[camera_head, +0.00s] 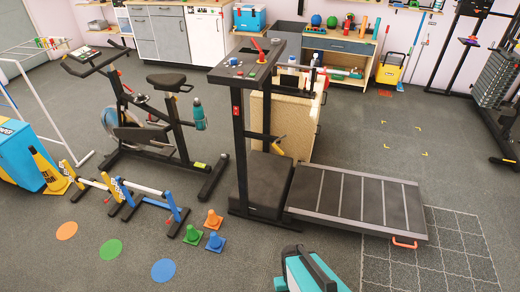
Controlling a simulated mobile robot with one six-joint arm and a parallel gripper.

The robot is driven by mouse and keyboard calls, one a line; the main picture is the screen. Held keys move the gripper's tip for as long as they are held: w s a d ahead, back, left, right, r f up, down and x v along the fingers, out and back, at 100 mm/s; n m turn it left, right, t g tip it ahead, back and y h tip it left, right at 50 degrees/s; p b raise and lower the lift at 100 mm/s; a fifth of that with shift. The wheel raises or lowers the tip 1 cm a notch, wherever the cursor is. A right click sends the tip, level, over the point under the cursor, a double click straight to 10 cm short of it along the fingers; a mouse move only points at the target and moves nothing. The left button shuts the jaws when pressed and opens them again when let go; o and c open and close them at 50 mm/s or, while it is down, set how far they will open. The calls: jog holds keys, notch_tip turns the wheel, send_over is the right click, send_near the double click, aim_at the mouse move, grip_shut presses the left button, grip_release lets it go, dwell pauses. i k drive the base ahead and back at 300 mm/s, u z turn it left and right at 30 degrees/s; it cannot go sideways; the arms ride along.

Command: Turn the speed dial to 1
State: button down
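The treadmill's console (246,66) is a dark panel on a tall post, near the top middle. The treadmill deck (360,200) runs right from the post.
An exercise bike (165,125) stands left of the treadmill. Small cones (213,220) and low hurdles (130,195) lie in front. A wooden box (302,130) stands behind the post.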

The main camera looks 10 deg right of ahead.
aim_at(232, 61)
jog(key=u, duration=0.1)
jog(key=i, duration=0.95)
jog(key=z, duration=0.05)
